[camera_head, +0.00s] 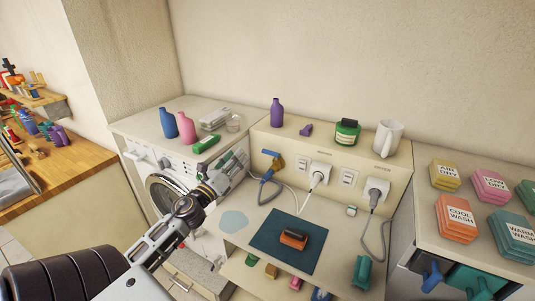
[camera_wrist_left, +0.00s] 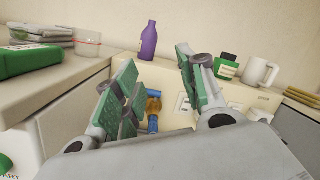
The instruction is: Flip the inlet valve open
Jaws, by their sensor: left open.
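The inlet valve (camera_head: 275,163) is a brass fitting with a blue lever on the cream panel behind the bench, left of the sockets. A hose hangs from it. In the left wrist view the valve (camera_wrist_left: 153,108) shows between my fingers, farther off, partly hidden by the left finger. My left gripper (camera_head: 234,165) is open and empty, left of the valve and apart from it. Its green-padded fingers (camera_wrist_left: 160,78) show spread in the wrist view. My right gripper is not in view.
A purple bottle (camera_head: 277,112), a green jar (camera_head: 347,132) and a white mug (camera_head: 388,138) stand on the ledge above. White plugs and cords (camera_head: 318,174) sit right of the valve. A dark mat (camera_head: 270,247) with an orange-and-black block lies below. Bottles stand on the washer (camera_head: 150,160).

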